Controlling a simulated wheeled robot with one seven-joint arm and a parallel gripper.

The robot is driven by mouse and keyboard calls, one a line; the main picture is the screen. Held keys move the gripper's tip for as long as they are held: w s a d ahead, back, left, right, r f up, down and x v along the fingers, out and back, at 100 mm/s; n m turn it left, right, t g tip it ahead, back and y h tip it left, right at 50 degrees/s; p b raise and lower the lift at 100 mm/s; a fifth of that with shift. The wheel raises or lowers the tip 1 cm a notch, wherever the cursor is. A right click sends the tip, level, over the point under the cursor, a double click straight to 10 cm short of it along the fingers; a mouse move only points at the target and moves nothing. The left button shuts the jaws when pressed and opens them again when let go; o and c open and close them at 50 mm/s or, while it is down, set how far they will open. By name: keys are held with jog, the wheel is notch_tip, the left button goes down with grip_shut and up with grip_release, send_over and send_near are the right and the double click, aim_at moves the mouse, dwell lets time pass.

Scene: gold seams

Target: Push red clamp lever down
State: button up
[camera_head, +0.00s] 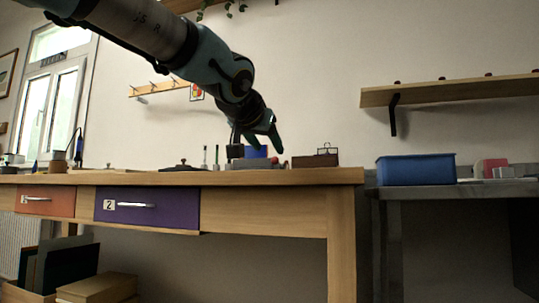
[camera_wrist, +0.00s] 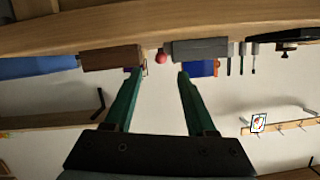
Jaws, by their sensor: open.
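A small round red knob (camera_wrist: 161,57), which looks like the end of the clamp lever, shows at the bench edge in the wrist view, between a grey block (camera_wrist: 203,47) and a brown box (camera_wrist: 110,58). The rest of the lever is not clear there. I cannot see contact with the knob.
The wooden bench (camera_head: 345,177) has a brown box (camera_head: 315,160) to the right of the grey block, and a blue block (camera_head: 256,152) behind. Thin upright tools (camera_head: 216,155) and a dark lidded item (camera_head: 183,166) stand left. A blue bin (camera_head: 415,171) is on the right-hand table.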

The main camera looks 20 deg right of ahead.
jog(key=shift+s+a+r, duration=0.1)
jog(key=shift+s+a, duration=0.1)
